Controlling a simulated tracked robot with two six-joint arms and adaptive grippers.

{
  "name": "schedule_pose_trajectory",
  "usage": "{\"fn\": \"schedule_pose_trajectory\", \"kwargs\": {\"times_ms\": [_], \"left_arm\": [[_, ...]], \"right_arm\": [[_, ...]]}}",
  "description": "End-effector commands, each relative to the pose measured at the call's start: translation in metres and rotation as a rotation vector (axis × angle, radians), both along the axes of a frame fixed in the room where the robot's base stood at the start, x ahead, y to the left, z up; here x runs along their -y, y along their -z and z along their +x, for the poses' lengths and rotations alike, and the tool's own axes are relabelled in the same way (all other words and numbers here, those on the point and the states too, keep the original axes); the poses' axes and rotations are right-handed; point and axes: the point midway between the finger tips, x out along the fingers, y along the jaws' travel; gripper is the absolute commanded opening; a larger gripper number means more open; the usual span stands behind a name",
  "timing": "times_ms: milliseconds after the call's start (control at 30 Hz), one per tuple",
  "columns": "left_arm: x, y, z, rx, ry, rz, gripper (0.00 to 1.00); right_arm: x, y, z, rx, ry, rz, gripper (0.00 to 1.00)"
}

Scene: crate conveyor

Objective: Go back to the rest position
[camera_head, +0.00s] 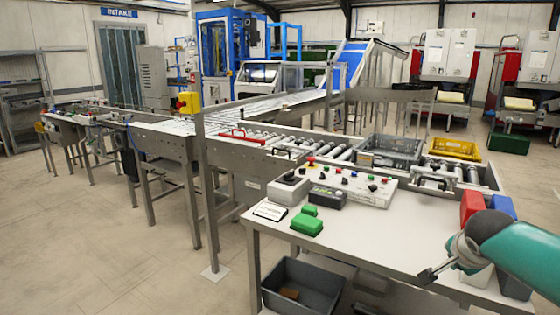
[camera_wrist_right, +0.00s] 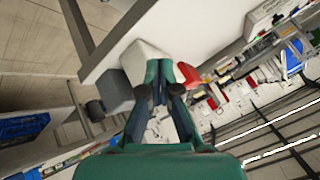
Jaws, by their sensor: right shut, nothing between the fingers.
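My right arm comes in from the right edge in the head view, over the right end of the white worktable (camera_head: 385,240). Its gripper (camera_head: 432,274) is partly seen beside the table's front right edge. In the right wrist view the gripper's two fingers (camera_wrist_right: 168,72) are shut with nothing held, and the view is tilted. My left gripper is not in view.
Red (camera_head: 471,207) and blue (camera_head: 502,208) bins stand at the table's right end, partly behind my arm. A control box (camera_head: 352,187) and green blocks (camera_head: 306,223) sit on the table. The table's front middle is clear.

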Motion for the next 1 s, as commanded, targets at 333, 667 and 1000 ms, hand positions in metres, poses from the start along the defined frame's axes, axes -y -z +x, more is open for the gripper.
{"fn": "schedule_pose_trajectory", "kwargs": {"times_ms": [333, 667, 1000], "left_arm": [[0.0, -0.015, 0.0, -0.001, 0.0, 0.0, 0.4], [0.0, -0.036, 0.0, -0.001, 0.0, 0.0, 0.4], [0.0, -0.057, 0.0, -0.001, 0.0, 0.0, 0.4]], "right_arm": [[-0.022, 0.094, -0.01, -0.216, -0.032, 0.046, 0.0], [-0.102, 0.246, -0.076, -0.539, -0.209, 0.22, 0.0], [-0.223, 0.364, -0.239, -0.782, -0.584, 0.492, 0.0]]}}
